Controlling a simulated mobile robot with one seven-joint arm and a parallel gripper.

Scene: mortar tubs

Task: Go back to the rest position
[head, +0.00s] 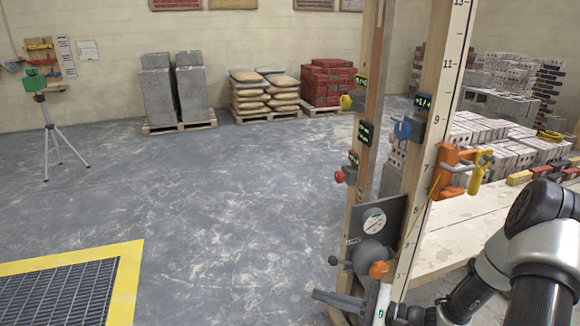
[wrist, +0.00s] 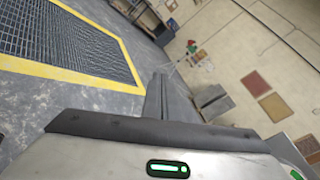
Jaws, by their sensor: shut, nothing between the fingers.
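My gripper (head: 318,296) is low in the head view, right of centre, in front of the foot of a wooden post. Its dark fingers point left and hold nothing. In the wrist view the fingers (wrist: 161,84) stand together as one grey shape above the gripper body, shut. My arm comes in from the lower right of the head view. No object is at the fingertips in either view.
Two wooden posts (head: 452,65) with coloured knobs and small displays stand close by my gripper. A plank bench (head: 470,232) with bricks lies right. A yellow-edged floor grate (head: 62,290) is lower left. Open floor (head: 225,200) lies between the grate and posts.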

